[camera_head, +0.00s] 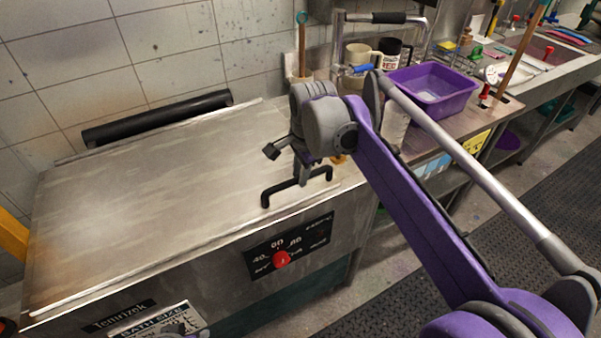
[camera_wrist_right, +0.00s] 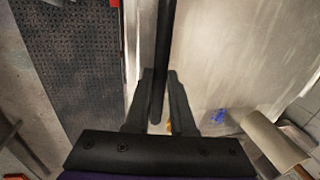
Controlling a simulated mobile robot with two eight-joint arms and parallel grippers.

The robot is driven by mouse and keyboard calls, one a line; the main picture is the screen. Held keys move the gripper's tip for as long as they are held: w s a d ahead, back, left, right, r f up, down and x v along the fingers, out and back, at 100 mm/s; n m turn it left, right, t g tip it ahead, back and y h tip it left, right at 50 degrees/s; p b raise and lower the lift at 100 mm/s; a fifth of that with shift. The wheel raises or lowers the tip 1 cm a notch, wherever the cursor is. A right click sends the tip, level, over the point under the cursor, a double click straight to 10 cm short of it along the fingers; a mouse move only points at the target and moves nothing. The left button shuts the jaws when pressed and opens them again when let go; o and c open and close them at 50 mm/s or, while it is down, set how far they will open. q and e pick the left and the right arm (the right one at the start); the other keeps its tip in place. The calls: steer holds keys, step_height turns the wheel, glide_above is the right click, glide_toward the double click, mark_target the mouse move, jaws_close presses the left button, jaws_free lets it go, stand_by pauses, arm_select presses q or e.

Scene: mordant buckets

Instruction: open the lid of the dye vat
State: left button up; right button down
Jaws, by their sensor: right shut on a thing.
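The dye vat is a steel box with a flat grey lid (camera_head: 150,190) that lies closed on top in the head view. A black bar handle (camera_head: 283,189) stands at the lid's front right edge. My right gripper (camera_head: 303,176) reaches down onto this handle and is shut on it. In the right wrist view the dark handle bar (camera_wrist_right: 165,50) runs between the two fingers of the gripper (camera_wrist_right: 160,100). The vat's front carries a black panel with a red knob (camera_head: 281,259). My left gripper is not in view.
A black roll-like bar (camera_head: 157,118) runs along the lid's back edge by the tiled wall. To the right are a purple tub (camera_head: 432,88), mugs (camera_head: 361,58) and a sink (camera_head: 540,55) on a steel bench. A dark mat (camera_head: 510,190) covers the floor.

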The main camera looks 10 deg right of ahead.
stand_by(0.3)
arm_select(q)
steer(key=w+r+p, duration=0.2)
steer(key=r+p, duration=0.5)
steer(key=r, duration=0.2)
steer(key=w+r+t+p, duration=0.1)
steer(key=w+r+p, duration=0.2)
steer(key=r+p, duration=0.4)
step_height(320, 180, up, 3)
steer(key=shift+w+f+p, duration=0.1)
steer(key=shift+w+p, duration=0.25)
steer(key=shift+p, duration=0.05)
arm_select(e)
steer(key=w+a+r, duration=0.1)
steer(key=w+r, duration=0.1)
steer(key=r, duration=0.4)
steer(key=w+r, duration=0.3)
steer(key=r, duration=0.4)
steer(key=w+a+r+g, duration=0.1)
steer(key=w+r, duration=0.2)
steer(key=r, duration=0.4)
steer(key=shift+a+r, duration=0.25)
steer(key=shift+a, duration=0.1)
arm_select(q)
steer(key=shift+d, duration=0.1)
arm_select(e)
steer(key=shift+s, duration=0.1)
